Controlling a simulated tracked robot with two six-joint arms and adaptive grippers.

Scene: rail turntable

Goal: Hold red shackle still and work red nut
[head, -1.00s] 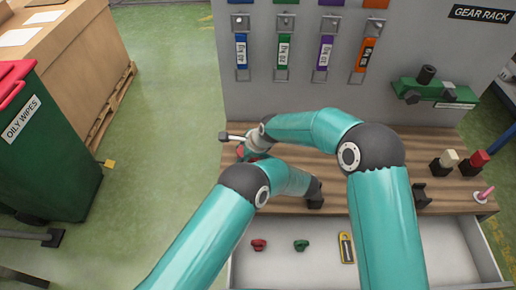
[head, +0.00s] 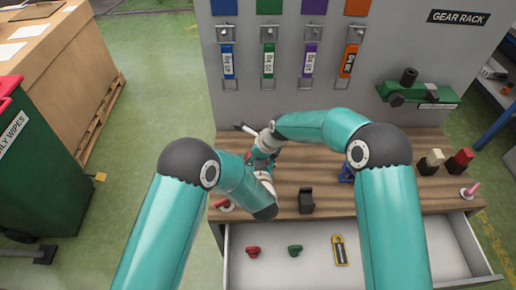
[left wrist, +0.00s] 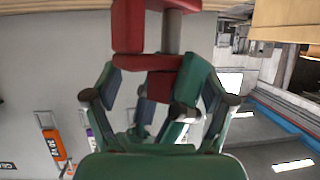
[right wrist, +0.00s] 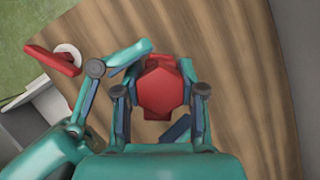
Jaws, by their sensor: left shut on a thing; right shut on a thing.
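The red nut (right wrist: 165,92) shows in the right wrist view as a hexagonal head between the two fingers of my right gripper (right wrist: 162,92). That gripper is shut on it; in the head view it (head: 262,152) hangs over the bench's left end. In the left wrist view, red blocks with a grey pin, which I take for the red shackle (left wrist: 150,64), stand in front of my left gripper (left wrist: 158,88). The left gripper is shut on the red part, which its fingers partly hide. In the head view my wrists hide nut and shackle.
A red knob on a white disc (head: 222,205) lies close beside my left forearm. A black stand (head: 306,201) and a blue piece (head: 345,173) are on the bench. The open drawer (head: 370,265) holds a red piece (head: 253,252), a green piece (head: 295,251) and a yellow tool (head: 340,250).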

